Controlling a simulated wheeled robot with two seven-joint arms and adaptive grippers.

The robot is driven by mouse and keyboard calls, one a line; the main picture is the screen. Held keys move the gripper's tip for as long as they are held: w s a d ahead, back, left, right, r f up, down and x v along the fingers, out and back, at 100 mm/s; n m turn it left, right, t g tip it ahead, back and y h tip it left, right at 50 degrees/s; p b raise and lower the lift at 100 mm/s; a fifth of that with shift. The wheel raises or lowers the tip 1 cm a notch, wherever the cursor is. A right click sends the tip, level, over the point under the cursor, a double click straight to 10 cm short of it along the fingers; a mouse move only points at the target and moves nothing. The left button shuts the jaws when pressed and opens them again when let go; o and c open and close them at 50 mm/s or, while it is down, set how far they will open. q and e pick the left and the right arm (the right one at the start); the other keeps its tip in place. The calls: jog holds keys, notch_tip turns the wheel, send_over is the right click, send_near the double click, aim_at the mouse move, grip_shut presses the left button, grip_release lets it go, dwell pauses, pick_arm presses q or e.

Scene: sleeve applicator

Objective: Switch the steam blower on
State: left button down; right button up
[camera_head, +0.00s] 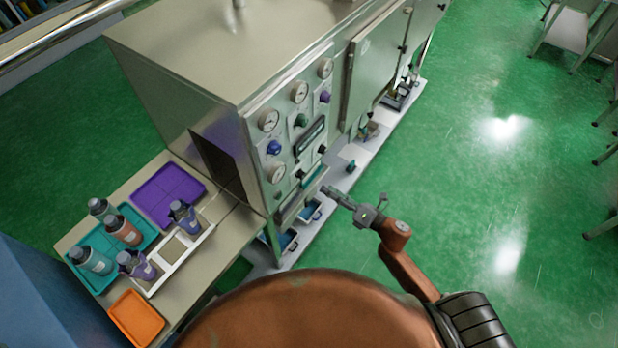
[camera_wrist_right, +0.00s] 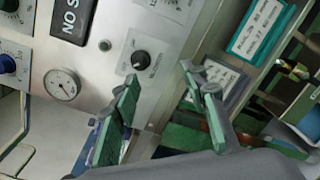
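The steam machine (camera_head: 245,105) has a control panel with gauges, coloured knobs and a dark display. In the right wrist view a black knob (camera_wrist_right: 140,58) sits on a pale plate on the panel, with a small label beside it that I cannot read surely. In the head view what seems to be this knob (camera_head: 300,174) is small, low on the panel. My right gripper (camera_head: 331,196) is in front of the lower panel, to the right of the knob. In the right wrist view its fingers (camera_wrist_right: 160,74) are apart with nothing between them, and the knob shows beyond them. My left gripper is not in view.
A dark sign (camera_wrist_right: 72,18), a gauge (camera_wrist_right: 61,86) and a blue knob (camera_wrist_right: 7,65) are on the panel near the black knob. Teal labels (camera_wrist_right: 261,26) and bins lie below it. A side table holds bottles, a purple tray (camera_head: 168,192) and an orange tray (camera_head: 136,318).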

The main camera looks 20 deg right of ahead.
aim_at(304, 176)
jog(key=w+a+r, duration=0.1)
jog(key=w+a, duration=0.1)
jog(key=w+a+n+p, duration=0.1)
jog(key=a, duration=0.1)
jog(key=w+a+r+n+y, duration=0.1)
jog(key=w+a, duration=0.1)
jog(key=shift+w+a+r, duration=0.2)
jog(key=shift+w+r, duration=0.1)
jog(key=shift+w, duration=0.05)
jog(key=shift+c, duration=0.5)
grip_shut()
